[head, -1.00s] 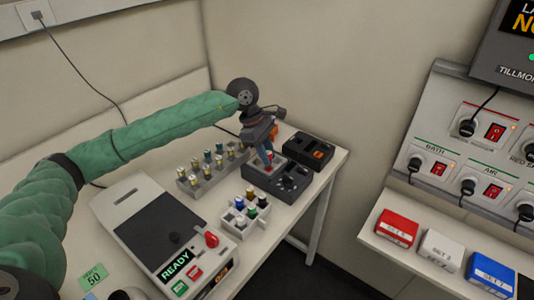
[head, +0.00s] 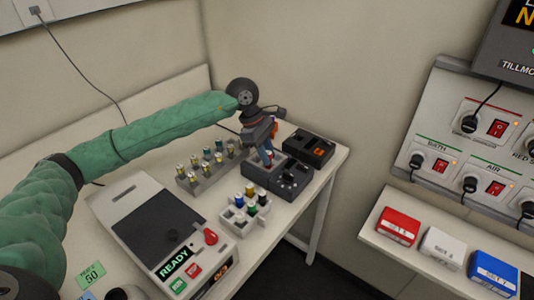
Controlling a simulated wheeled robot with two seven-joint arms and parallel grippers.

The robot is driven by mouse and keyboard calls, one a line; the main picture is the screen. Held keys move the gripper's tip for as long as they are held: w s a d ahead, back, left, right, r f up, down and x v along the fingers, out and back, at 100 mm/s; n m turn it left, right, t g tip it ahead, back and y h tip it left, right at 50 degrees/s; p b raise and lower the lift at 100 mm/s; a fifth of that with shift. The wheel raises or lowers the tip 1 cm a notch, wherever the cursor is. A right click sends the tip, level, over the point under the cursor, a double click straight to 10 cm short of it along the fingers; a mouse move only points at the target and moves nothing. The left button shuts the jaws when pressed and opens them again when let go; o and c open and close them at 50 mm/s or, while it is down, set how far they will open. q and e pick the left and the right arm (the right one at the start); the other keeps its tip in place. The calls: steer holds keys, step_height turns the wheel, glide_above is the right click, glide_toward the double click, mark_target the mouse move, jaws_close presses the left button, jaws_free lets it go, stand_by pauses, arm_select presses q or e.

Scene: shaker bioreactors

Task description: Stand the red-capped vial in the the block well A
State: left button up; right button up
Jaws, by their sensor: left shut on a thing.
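My left gripper (head: 267,158) points down over the left part of a dark grey block unit (head: 262,182) near the table's far right corner. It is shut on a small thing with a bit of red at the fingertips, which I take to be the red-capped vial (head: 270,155). The vial is mostly hidden by the fingers and very small. I cannot tell whether it is inside a well or just above one, and the well labels are too small to read. My right gripper is not in view.
A grey rack (head: 204,184) with several vials stands left of the block. A small white rack (head: 236,228) with coloured caps stands in front. A white machine reading READY (head: 130,205) fills the near left. A black device (head: 310,146) sits behind the block.

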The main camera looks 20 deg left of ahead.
arm_select(q)
steer(key=shift+f+b, duration=0.35)
steer(key=shift+f, duration=0.1)
steer(key=o, duration=1)
steer(key=shift+r, duration=0.15)
steer(key=shift+r, duration=3.4)
steer(key=shift+f, duration=0.1)
